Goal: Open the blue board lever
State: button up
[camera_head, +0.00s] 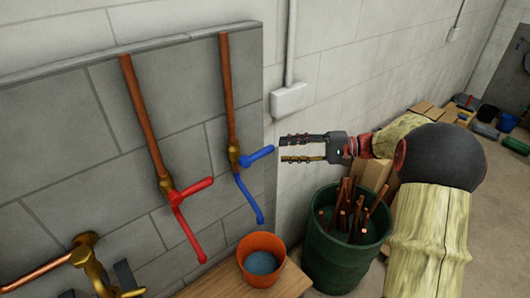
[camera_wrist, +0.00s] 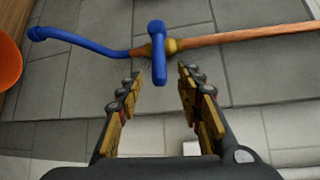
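The blue lever (camera_head: 257,155) sits on a brass valve (camera_head: 234,155) on the right-hand copper pipe of the grey board (camera_head: 190,120). A curved blue spout (camera_head: 248,200) hangs below that valve. My gripper (camera_head: 281,149) is open, to the right of the blue lever in the head view, its fingers pointing left at it. In the wrist view the lever (camera_wrist: 157,60) points down the picture toward the gap between my two fingertips (camera_wrist: 160,75). Nothing is held between the fingers. I cannot tell whether the lever's tip is between them or just short of them.
A red lever (camera_head: 192,187) with a red spout is on the pipe to the left. An orange bucket (camera_head: 262,260) stands on a wooden bench below. A green bin (camera_head: 340,240) of copper pipes stands below my gripper. A grey wall box (camera_head: 289,100) is above it.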

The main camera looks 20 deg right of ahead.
aim_at(269, 152)
jog(key=shift+b+x, duration=0.8)
jog(key=shift+x, duration=3.15)
jog(key=shift+c, duration=1.4)
jog(key=shift+s+f, duration=0.1)
grip_shut()
